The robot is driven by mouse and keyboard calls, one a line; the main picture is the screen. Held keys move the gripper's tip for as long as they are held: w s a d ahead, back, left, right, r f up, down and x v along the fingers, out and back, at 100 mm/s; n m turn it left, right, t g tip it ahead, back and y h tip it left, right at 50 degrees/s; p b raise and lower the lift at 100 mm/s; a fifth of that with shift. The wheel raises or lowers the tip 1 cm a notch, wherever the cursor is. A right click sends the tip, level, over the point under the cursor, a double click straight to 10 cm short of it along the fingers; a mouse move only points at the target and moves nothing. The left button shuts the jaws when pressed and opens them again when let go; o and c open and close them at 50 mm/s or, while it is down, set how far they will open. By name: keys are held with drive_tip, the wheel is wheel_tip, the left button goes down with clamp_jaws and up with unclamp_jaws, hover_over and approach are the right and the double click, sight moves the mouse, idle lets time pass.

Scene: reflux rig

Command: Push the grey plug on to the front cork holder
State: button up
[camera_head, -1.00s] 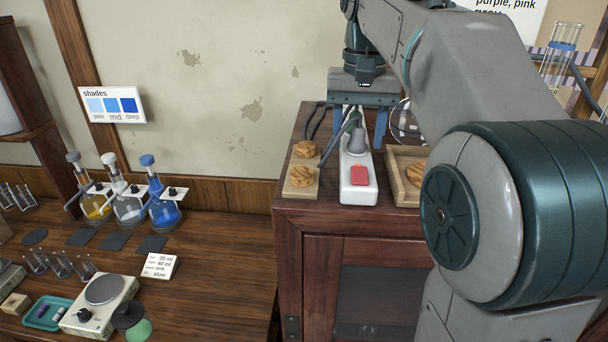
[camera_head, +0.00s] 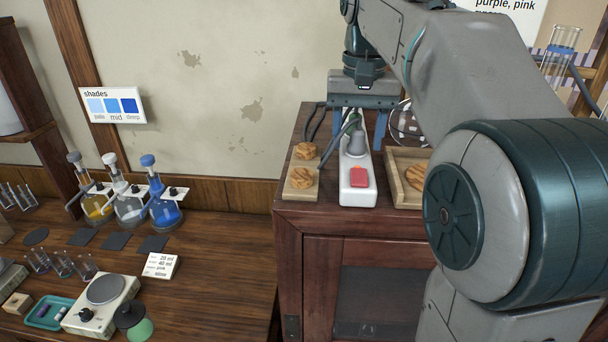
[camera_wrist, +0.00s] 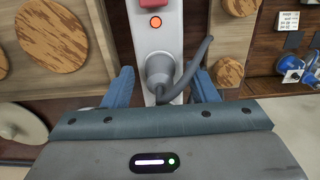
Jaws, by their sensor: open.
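The grey plug (camera_head: 356,143) sits upright on the white power strip (camera_head: 358,196), behind its red switch (camera_head: 360,177). In the wrist view the plug (camera_wrist: 160,72) has its grey cable curving off to the right. The front cork holder (camera_head: 303,177) is a round cork on a pale board left of the strip. In the wrist view it is partly cut off at the top right (camera_wrist: 240,6). My gripper (camera_head: 358,140) is open, with its blue fingers on either side of the plug. In the wrist view gaps show between the plug and both fingers (camera_wrist: 165,82).
A second cork (camera_head: 305,150) lies behind the front one. A wooden tray (camera_head: 396,192) with a larger cork (camera_head: 416,177) stands right of the strip. The lower bench at left holds flasks (camera_head: 164,212) and a hotplate (camera_head: 103,302).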

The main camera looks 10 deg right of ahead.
sight(358, 130)
clamp_jaws()
drive_tip(key=shift+r, duration=0.15)
drive_tip(key=shift+r+p, duration=1.95)
drive_tip(key=shift+p, duration=0.2)
drive_tip(key=shift+r, duration=0.9)
